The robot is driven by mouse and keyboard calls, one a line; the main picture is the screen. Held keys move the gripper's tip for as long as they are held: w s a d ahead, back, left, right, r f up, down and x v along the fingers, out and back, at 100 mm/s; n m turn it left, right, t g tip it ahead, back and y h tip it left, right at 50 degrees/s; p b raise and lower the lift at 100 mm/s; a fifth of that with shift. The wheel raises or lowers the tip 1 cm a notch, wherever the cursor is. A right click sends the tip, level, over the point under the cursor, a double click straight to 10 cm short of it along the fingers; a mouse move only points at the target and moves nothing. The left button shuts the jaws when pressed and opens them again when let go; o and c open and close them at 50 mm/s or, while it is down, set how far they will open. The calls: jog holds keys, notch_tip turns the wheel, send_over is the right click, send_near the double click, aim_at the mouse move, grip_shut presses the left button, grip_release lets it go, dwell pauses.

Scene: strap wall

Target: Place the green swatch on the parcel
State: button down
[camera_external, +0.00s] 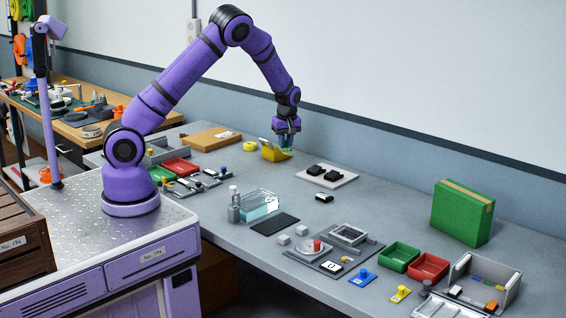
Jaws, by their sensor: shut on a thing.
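My gripper (287,146) is at the far part of the bench, pointing down beside a yellow angled holder (273,153). It is shut on a small green piece, the green swatch (287,150), which is mostly hidden by the fingers and very small here. I cannot tell whether the swatch touches the holder. A flat brown cardboard box (212,139), which looks like the parcel, lies to the left of my gripper, apart from it. A tall green box with a tan tape strip (462,213) stands far right and could also be a parcel.
A yellow tape roll (250,146) lies between the brown box and the holder. A white board with black pieces (327,175) is to the right. Red (181,167) and green trays, a clear bin (259,204) and several small parts stand nearer.

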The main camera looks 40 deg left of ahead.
jog(key=s+a+n, duration=0.3)
jog(key=a+n, duration=0.1)
jog(key=a, duration=2.3)
jog(key=s+a+n, duration=0.2)
jog(key=s+a, duration=0.3)
jog(key=a, duration=0.3)
jog(key=s+a+n, duration=0.1)
jog(key=s+a, duration=0.3)
jog(key=a, duration=0.5)
jog(key=g, duration=0.1)
send_over(205, 141)
notch_tip(205, 141, down, 7)
jog(key=shift+d+r, duration=0.15)
jog(key=shift+r, duration=0.05)
jog(key=shift+f, duration=1.7)
jog(key=shift+f, duration=0.15)
jog(key=c, duration=1)
grip_release()
jog(key=shift+c, duration=0.2)
